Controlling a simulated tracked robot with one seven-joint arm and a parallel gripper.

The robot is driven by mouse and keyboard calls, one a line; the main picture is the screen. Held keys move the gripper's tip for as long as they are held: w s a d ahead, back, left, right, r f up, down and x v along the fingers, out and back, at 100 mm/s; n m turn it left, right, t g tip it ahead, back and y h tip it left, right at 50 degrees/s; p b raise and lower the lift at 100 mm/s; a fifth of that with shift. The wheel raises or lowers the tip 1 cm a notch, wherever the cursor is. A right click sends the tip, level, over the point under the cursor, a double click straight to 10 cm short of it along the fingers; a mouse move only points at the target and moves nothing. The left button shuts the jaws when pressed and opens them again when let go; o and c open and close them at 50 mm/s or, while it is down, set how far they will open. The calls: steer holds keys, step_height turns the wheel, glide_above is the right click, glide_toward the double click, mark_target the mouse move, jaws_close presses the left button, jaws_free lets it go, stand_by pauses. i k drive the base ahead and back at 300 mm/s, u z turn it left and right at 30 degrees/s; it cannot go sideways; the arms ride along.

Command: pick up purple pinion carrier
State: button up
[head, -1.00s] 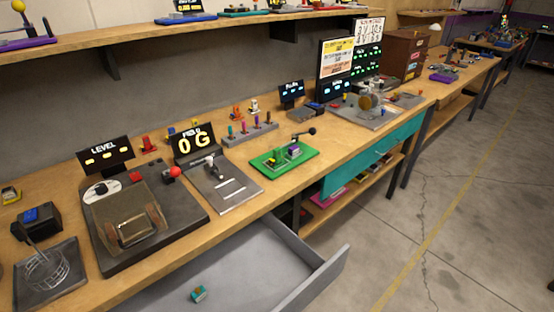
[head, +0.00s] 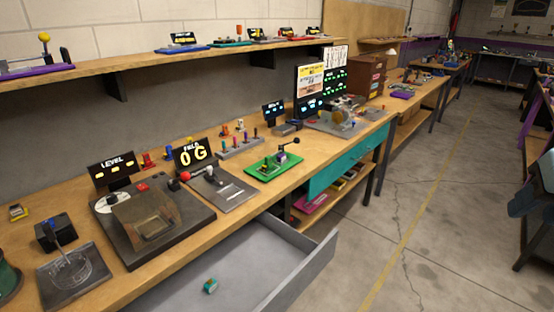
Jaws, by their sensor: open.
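No part clearly reads as a purple pinion carrier at this size. A small purplish block (head: 281,158) sits on the green board (head: 262,173) in the middle of the workbench, beside a black lever; it may be the carrier, but I cannot tell. Other purple things are a flat piece (head: 402,94) on the farther bench and a purple base (head: 30,72) with a yellow ball on the upper left shelf. My gripper is not in view.
An open grey drawer (head: 312,262) juts out below the bench and holds a small teal block (head: 210,286). The bench (head: 110,282) carries a LEVEL device, a FIELD display (head: 192,154) and a peg rack (head: 240,148).

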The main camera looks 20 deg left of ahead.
mark_target(282, 158)
steer(key=u, duration=1.05)
steer(key=i, duration=0.95)
steer(key=u, duration=0.05)
